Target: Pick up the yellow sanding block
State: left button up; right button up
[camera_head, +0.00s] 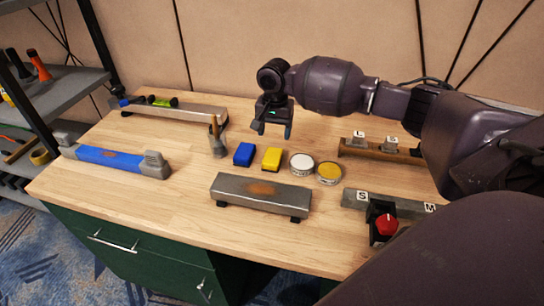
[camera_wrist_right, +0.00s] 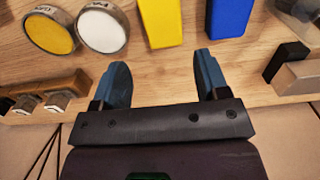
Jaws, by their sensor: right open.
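The yellow sanding block (camera_head: 272,158) lies on the wooden workbench, between a blue block (camera_head: 244,154) and a white round tin (camera_head: 302,164). In the right wrist view the yellow block (camera_wrist_right: 161,22) is at the top, beyond the fingertips and cut by the frame edge. My right gripper (camera_head: 272,130) points down above the bench, behind the blocks. Its two fingers are apart and empty, and show in the right wrist view (camera_wrist_right: 161,72). The left gripper is not in view.
A yellow-topped tin (camera_head: 329,173) stands beside the white tin. A metal bar (camera_head: 260,195) on feet lies in front. A cup with a brush (camera_head: 217,140) stands left of the blue block. A blue bar (camera_head: 115,160) lies at left; a shelf (camera_head: 50,100) stands beyond it.

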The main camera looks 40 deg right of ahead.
send_over(273, 155)
notch_tip(273, 155, down, 4)
jog(key=shift+s+d+f+b, duration=0.1)
jog(key=shift+d+b, duration=0.05)
jog(key=shift+b, duration=0.25)
jog(key=shift+f, duration=0.4)
jog(key=f+b, duration=0.1)
jog(key=f, duration=0.3)
jog(key=shift+a, duration=0.2)
jog(key=shift+f, duration=0.4)
jog(key=c, duration=0.7)
